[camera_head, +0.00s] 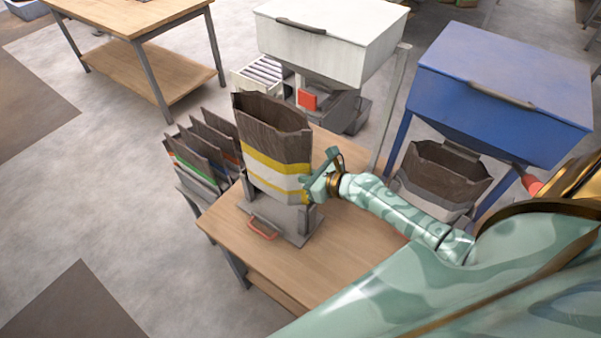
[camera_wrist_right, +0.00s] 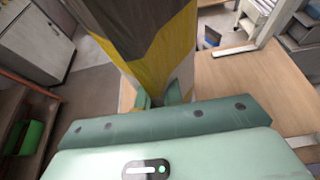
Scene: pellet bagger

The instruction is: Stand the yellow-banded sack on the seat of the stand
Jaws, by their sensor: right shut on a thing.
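The yellow-banded sack (camera_head: 273,150) is upright and open-topped, with a dark brown upper part and yellow and white bands below. It is over the grey stand (camera_head: 290,222), which has a red handle in front. I cannot tell whether its bottom touches the seat, which it hides. My right gripper (camera_head: 312,186) is shut on the sack's right edge, low on the banded part. In the right wrist view the sack (camera_wrist_right: 150,55) rises between the fingertips (camera_wrist_right: 165,94). My left gripper is not in view.
The stand is on a wooden table (camera_head: 345,225), clear to its right. A rack of banded sacks (camera_head: 205,150) is close on the left. A white hopper (camera_head: 330,40) stands behind. A blue hopper (camera_head: 500,90), with another open sack (camera_head: 445,175) below it, is at right.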

